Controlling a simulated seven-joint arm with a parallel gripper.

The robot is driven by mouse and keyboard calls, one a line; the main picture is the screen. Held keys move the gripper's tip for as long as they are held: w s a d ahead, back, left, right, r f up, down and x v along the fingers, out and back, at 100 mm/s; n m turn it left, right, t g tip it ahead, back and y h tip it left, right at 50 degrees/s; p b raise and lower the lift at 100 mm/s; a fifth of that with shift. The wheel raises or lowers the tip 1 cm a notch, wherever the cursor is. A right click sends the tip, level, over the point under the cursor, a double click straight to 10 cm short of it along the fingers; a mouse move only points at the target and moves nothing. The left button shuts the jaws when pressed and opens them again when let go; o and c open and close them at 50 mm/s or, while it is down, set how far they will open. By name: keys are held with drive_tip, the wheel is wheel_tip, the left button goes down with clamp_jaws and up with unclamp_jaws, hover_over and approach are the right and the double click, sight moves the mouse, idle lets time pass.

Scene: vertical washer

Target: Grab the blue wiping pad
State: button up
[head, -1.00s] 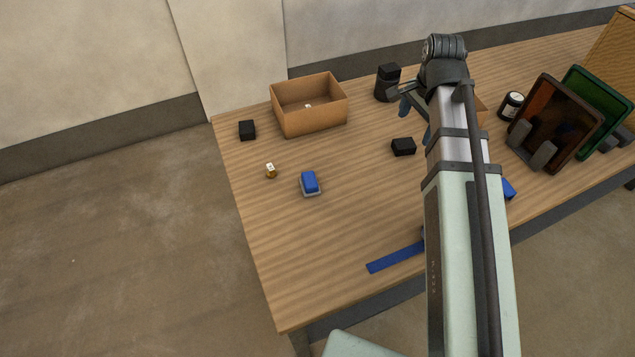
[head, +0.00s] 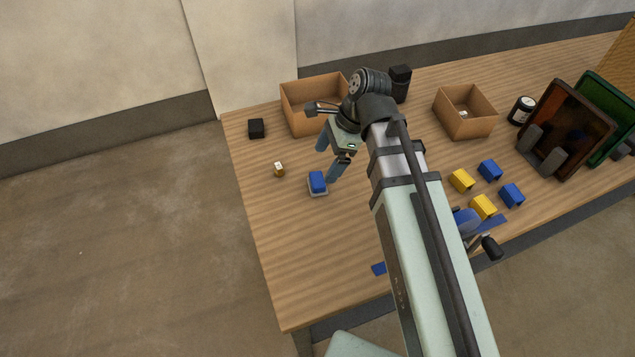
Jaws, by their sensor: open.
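The blue wiping pad (head: 317,181) lies on the left part of the wooden table, on a small grey base (head: 318,194). My gripper (head: 328,161) is above the table, close to the pad on its upper right side. Its two blue-grey fingers are apart and point down toward the table, with nothing between them. Whether a finger touches the pad cannot be told from this view.
A cardboard box (head: 303,107) stands behind my gripper, with a black block (head: 256,128) to its left. A small gold-and-white item (head: 279,169) lies left of the pad. Yellow and blue blocks (head: 461,180), a smaller box (head: 465,112) and upright trays (head: 566,127) are on the right.

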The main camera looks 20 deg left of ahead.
sight(315, 179)
drive_tip(key=shift+x, duration=2)
drive_tip(key=shift+w+x, duration=0.2)
drive_tip(key=shift+x, duration=1.15)
drive_tip(key=shift+w+x, duration=0.2)
drive_tip(key=shift+x, duration=1.15)
drive_tip(key=c, duration=1.1)
